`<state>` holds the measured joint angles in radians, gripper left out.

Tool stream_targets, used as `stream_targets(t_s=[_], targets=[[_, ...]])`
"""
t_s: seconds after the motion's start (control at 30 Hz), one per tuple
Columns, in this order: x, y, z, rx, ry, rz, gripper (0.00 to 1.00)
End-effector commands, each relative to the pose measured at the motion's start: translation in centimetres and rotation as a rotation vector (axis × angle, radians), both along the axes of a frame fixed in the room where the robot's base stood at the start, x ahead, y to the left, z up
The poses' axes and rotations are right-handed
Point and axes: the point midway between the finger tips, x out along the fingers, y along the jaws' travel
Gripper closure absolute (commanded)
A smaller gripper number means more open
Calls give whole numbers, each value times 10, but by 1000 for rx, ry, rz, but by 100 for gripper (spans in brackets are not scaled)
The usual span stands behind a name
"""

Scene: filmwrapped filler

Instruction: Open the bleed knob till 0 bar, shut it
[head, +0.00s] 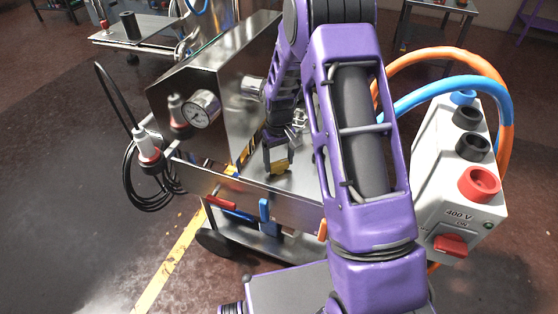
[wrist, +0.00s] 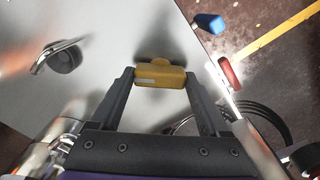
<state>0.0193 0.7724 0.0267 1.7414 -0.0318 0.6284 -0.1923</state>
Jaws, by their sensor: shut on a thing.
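A yellow bar-shaped knob (wrist: 160,76) with a pale mark sits between my fingertips in the wrist view; I take it for the bleed knob. My gripper (wrist: 160,79) is shut on it, a finger at each end. In the head view my gripper (head: 279,166) reaches down to the steel top of the cart, and the yellow knob (head: 281,169) shows low between the fingers. A round white-faced pressure gauge (head: 201,108) is on the front of the steel box; its needle is too small to read.
Red (head: 220,202) and blue (head: 264,208) handles stick out at the cart's front edge. A steel box (head: 232,92) stands behind left of my gripper. A grey 400 V box (head: 455,170) with orange and blue hoses is at right. A black cable (head: 150,185) hangs at left.

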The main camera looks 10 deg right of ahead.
Motion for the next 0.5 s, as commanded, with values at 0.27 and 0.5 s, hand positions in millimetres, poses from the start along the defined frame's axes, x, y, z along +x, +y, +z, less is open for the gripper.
stream_targets(t_s=[0.27,0.5], targets=[[1,0,1,0,-2,-4,77],[1,0,1,0,-1,-3,0]])
